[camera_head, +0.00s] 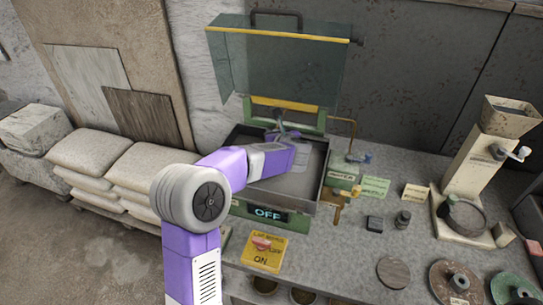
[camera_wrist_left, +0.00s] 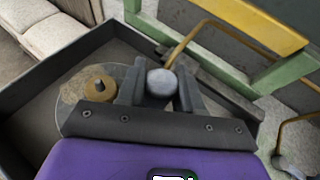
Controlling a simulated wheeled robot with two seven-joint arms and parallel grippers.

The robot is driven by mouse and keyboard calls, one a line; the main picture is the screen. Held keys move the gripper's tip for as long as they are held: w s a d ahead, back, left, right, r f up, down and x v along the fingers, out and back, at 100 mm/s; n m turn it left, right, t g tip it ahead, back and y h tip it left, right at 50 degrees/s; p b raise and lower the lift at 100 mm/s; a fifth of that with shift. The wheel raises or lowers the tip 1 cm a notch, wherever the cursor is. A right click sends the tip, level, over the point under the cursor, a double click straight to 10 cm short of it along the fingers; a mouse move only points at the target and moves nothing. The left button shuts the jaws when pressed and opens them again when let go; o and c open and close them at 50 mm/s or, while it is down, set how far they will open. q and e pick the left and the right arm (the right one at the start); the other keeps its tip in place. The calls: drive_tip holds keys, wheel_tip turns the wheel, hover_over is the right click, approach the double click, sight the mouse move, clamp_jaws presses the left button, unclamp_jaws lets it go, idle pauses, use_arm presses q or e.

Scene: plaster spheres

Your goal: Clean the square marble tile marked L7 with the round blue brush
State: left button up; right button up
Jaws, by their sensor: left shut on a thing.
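My left gripper (camera_head: 281,134) reaches into the dark tray (camera_head: 322,190) of the green machine. In the left wrist view its two fingers (camera_wrist_left: 161,88) are shut on a grey, ball-like thing (camera_wrist_left: 162,82); I cannot tell whether this is part of a brush. Beside it, in the tray, a pale speckled plate (camera_wrist_left: 72,92) lies partly under the gripper, with a brass-coloured round knob (camera_wrist_left: 98,86) on it. No L7 mark is readable, and I cannot make out a square marble tile or a round blue brush for certain. My right gripper is not in view.
A raised clear guard (camera_head: 280,75) stands behind the tray. A bent brass pipe (camera_head: 343,121) rises at its right. The machine's display (camera_head: 268,214) reads OFF.

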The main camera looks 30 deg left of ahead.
use_arm(q)
drive_tip(key=shift+s+d+f+b, duration=0.1)
drive_tip(key=shift+s+d+b, duration=0.05)
drive_tip(key=shift+s+b, duration=0.45)
drive_tip(key=shift+s+d+b, duration=0.15)
drive_tip(key=shift+s+b, duration=0.3)
drive_tip(key=shift+s, duration=0.15)
drive_tip(key=shift+w+a+r+p, duration=0.15)
drive_tip(key=shift+w+r+p, duration=0.45)
drive_tip(key=shift+r+p, duration=0.25)
drive_tip(key=shift+f, duration=0.1)
drive_tip(key=shift+f+b, duration=0.65)
drive_tip(key=shift+b, duration=0.2)
drive_tip(key=shift+w+a+r, duration=0.1)
drive_tip(key=shift+w, duration=0.5)
